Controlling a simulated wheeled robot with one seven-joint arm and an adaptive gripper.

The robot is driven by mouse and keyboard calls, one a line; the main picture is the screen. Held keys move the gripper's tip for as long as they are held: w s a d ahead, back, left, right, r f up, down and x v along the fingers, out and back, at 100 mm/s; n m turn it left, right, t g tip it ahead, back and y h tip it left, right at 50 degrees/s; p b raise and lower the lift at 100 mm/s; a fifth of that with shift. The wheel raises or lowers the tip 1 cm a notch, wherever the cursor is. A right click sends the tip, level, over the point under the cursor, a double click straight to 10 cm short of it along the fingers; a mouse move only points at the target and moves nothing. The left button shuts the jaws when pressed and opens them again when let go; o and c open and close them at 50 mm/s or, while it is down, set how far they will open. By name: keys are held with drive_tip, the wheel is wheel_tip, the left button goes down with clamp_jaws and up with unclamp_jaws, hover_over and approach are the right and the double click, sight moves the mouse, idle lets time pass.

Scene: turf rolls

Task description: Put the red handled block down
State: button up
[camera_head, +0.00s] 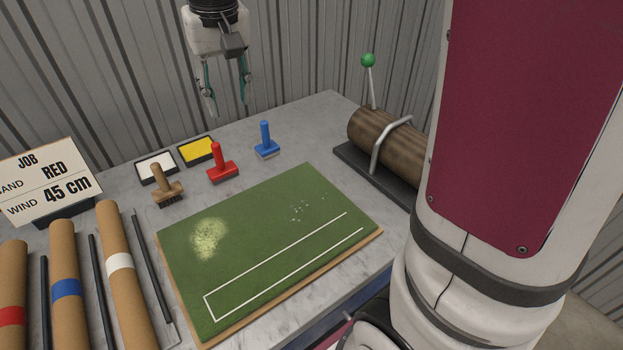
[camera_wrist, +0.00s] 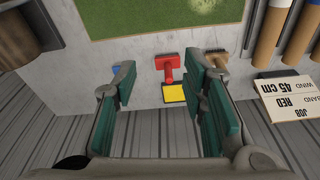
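The red handled block (camera_head: 221,165) stands upright on the grey table, just behind the green turf board (camera_head: 270,240). In the wrist view the red block (camera_wrist: 168,68) shows between my fingers but well beyond them, on the table. My gripper (camera_head: 228,108) is raised above the back of the table, fingers pointing down. Its green-padded fingers are spread apart with nothing between them in the wrist view (camera_wrist: 165,90).
A blue handled block (camera_head: 266,142) stands right of the red one, a wooden brush (camera_head: 167,187) left. A yellow pad (camera_head: 196,150) and a white pad (camera_head: 156,167) lie behind. Cardboard tubes (camera_head: 117,262), a job sign (camera_head: 47,183) and a roller with green-knobbed lever (camera_head: 368,60) flank the board.

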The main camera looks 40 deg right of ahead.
drive_tip(key=s+f+n+t, duration=0.1)
drive_tip(key=s+f+t, duration=0.1)
drive_tip(key=s, duration=2.1)
drive_tip(key=shift+s+f+n, duration=0.3)
drive_tip(key=shift+s, duration=0.1)
drive_tip(key=shift+o, duration=0.5)
drive_tip(key=shift+r, duration=0.1)
